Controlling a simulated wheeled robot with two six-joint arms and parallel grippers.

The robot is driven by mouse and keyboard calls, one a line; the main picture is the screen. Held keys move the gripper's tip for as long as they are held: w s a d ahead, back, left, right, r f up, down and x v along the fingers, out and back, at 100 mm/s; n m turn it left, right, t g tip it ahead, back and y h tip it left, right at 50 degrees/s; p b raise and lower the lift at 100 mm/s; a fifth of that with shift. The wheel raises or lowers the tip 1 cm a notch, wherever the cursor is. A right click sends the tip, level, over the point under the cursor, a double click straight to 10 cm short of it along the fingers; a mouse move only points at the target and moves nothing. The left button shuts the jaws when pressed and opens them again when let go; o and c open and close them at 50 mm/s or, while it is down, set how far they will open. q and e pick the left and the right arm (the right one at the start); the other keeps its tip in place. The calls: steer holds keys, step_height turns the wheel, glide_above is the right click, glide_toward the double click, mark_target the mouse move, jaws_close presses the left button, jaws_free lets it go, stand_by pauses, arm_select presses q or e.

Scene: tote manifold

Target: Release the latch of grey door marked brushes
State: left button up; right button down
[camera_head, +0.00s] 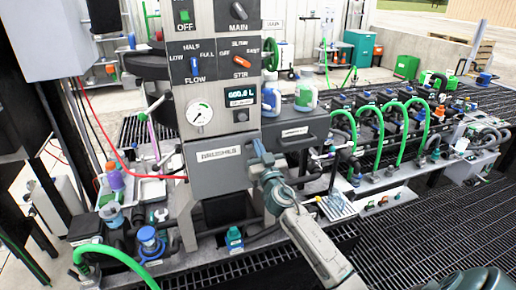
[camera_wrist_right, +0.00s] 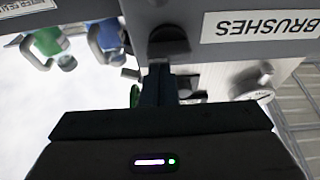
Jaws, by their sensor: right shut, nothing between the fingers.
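The grey door marked BRUSHES (camera_head: 220,170) is on the front of the grey column, below the round gauge. Its white label (camera_wrist_right: 265,25) is upside down in the right wrist view. My right gripper (camera_head: 258,147) is at the door's right edge, its fingers shut and empty. In the right wrist view the fingers (camera_wrist_right: 160,80) point at a dark rounded latch (camera_wrist_right: 168,42) beside the label. The fingertips are at or very near the latch; I cannot tell whether they touch. The gripper hides the latch in the head view. My left gripper is not in view.
A second grey labelled box (camera_head: 296,131) is just right of my right gripper. Above the door are a gauge (camera_head: 199,113) and a switch panel (camera_head: 216,60). Green hoses (camera_head: 345,125) arch at the right. A dark grating (camera_head: 430,215) lies at front right.

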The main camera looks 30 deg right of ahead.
arm_select(q)
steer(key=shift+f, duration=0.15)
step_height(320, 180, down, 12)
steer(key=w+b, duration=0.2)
steer(key=b, duration=1.1)
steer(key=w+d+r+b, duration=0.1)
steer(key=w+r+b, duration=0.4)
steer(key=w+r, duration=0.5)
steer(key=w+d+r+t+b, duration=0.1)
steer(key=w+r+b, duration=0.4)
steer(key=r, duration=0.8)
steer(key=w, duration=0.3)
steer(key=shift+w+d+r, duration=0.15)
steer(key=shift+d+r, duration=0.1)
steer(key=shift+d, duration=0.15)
arm_select(e)
steer(key=m+g+h, duration=0.1)
steer(key=m+g, duration=0.1)
steer(key=m, duration=0.5)
steer(key=f+m+g+h, duration=0.1)
steer(key=m+g+h, duration=0.1)
steer(key=m, duration=0.5)
steer(key=f+m+g+h, duration=0.1)
steer(key=m, duration=0.5)
steer(key=shift+d+f+m+g+h, duration=0.2)
steer(key=shift+d+m+g+h, duration=0.05)
steer(key=shift+m+g+h, duration=0.15)
